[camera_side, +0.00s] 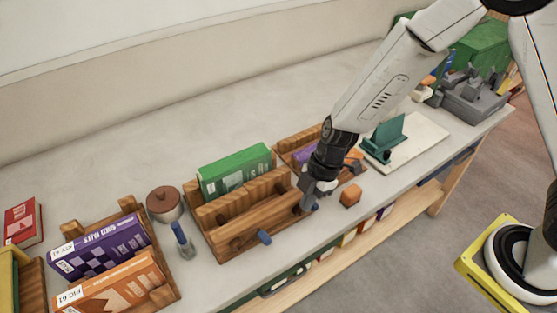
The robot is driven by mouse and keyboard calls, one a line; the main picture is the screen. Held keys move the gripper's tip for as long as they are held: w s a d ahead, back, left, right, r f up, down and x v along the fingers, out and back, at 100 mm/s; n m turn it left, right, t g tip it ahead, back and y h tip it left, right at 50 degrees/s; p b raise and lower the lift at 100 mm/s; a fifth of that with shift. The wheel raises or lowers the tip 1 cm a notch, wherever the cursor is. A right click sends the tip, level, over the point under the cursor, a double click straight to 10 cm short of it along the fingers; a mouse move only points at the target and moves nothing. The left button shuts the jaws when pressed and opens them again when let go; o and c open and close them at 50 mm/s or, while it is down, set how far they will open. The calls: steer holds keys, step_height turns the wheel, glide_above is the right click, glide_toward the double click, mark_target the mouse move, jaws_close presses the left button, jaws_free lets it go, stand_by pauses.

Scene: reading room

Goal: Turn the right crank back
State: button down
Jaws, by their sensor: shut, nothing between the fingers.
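A wooden book press (213,223) stands on the bench with a green book (236,172) upright in it. On its front, the left crank has a blue handle (264,237). The right crank (313,207) is near the press's right end, and only a bit of its blue handle shows below my gripper (311,198). My gripper is shut with nothing held, pointing down at the right crank. The fingers hide most of this crank, and I cannot tell whether they touch it.
An orange block (350,195) lies right of my gripper. A second wooden holder (296,146) with a purple book is behind it. A lidded brown pot (164,203) and a blue-handled tool (181,238) stand left. A green stand (386,138) is further right.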

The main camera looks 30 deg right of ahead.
steer(key=shift+d, duration=1.1)
steer(key=shift+s+d+f, duration=0.1)
steer(key=shift+d+f, duration=0.4)
steer(key=shift+d, duration=0.35)
steer(key=shift+s+d+f, duration=0.1)
steer(key=shift+d+f, duration=0.45)
steer(key=shift+d, duration=0.25)
steer(key=shift+d+f, duration=0.5)
steer(key=shift+d, duration=0.35)
step_height(320, 180, up, 5)
steer(key=a, duration=0.3)
steer(key=d+r, duration=0.1)
steer(key=d, duration=0.8)
steer(key=shift+w+d+r, duration=0.25)
steer(key=shift+d+r, duration=0.05)
steer(key=shift+r, duration=0.05)
